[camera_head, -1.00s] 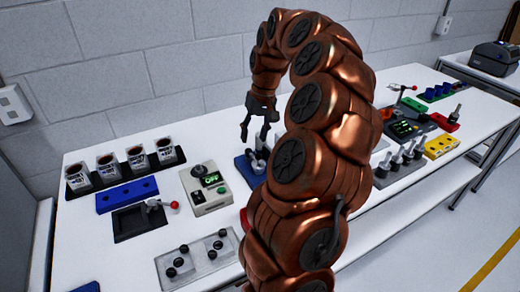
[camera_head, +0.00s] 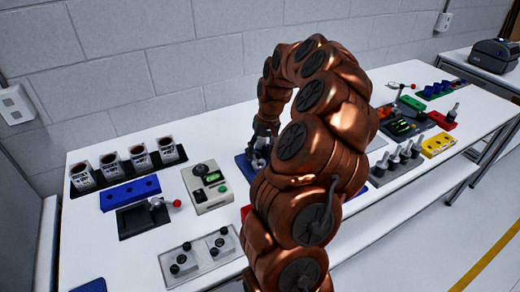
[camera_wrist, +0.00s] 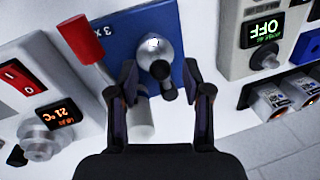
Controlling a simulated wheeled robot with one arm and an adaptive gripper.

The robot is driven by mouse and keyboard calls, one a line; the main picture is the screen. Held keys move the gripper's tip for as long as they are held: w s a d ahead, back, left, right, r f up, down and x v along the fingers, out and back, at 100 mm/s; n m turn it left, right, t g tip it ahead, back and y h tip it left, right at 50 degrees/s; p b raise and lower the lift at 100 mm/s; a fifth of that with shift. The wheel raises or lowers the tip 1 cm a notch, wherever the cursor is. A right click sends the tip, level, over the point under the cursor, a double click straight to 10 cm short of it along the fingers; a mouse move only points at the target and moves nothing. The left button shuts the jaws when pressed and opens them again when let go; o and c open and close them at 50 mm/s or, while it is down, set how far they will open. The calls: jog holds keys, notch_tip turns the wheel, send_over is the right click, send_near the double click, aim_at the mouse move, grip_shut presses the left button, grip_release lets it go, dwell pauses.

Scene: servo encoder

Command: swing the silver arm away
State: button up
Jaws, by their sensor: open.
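A blue plate (camera_wrist: 115,38) marked "3 x" lies under my gripper (camera_wrist: 162,82) in the wrist view. On it is a shiny silver round part (camera_wrist: 153,48) with a short dark knob (camera_wrist: 162,76). My gripper is open, with one finger on each side of the dark knob; I cannot tell if either touches it. A pale grey cylinder (camera_wrist: 142,122) shows between the fingers, nearer the palm. Which of these is the silver arm is unclear. In the head view the blue plate (camera_head: 243,167) is partly hidden by my gripper (camera_head: 262,146) and arm.
A red handle (camera_wrist: 80,38) sits left of the plate. A panel reading "21 °C" (camera_wrist: 55,118) is at lower left. In the head view, a grey-green box (camera_head: 206,187) and a rack of cups (camera_head: 122,170) stand left.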

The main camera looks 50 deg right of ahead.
jog(key=shift+f, duration=0.2)
grip_shut()
dwell(0.4)
